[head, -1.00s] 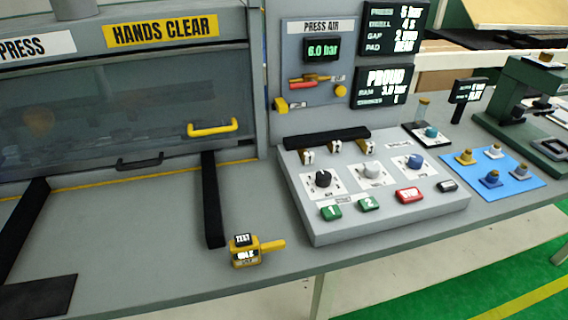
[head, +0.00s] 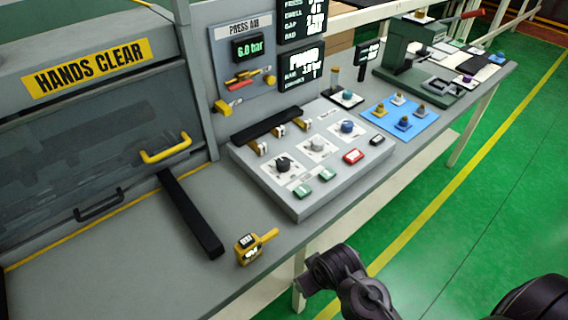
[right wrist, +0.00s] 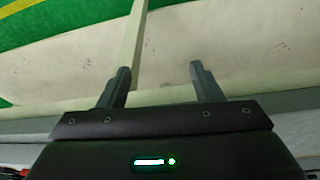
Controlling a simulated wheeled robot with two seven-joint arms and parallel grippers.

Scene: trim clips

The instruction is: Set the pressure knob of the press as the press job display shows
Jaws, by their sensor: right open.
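The press control box (head: 300,207) stands on the bench in the head view. It carries a black knob (head: 283,165), a light grey knob (head: 317,144) and a blue knob (head: 347,127); their labels are too small to read. The job display (head: 302,18) is a dark panel at the top, partly cut off by the frame edge. A second dark display (head: 302,69) hangs below it. My right gripper (right wrist: 158,78) is open and empty in the right wrist view, with floor and a bench leg beyond it. My left gripper is not in view.
A yellow tester (head: 250,247) lies in front of the box. Green buttons (head: 302,190) and a red button (head: 353,156) sit near the knobs. The press door has a yellow handle (head: 166,150). A blue mat (head: 400,118) with small parts lies to the right. My right arm shows at bottom right.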

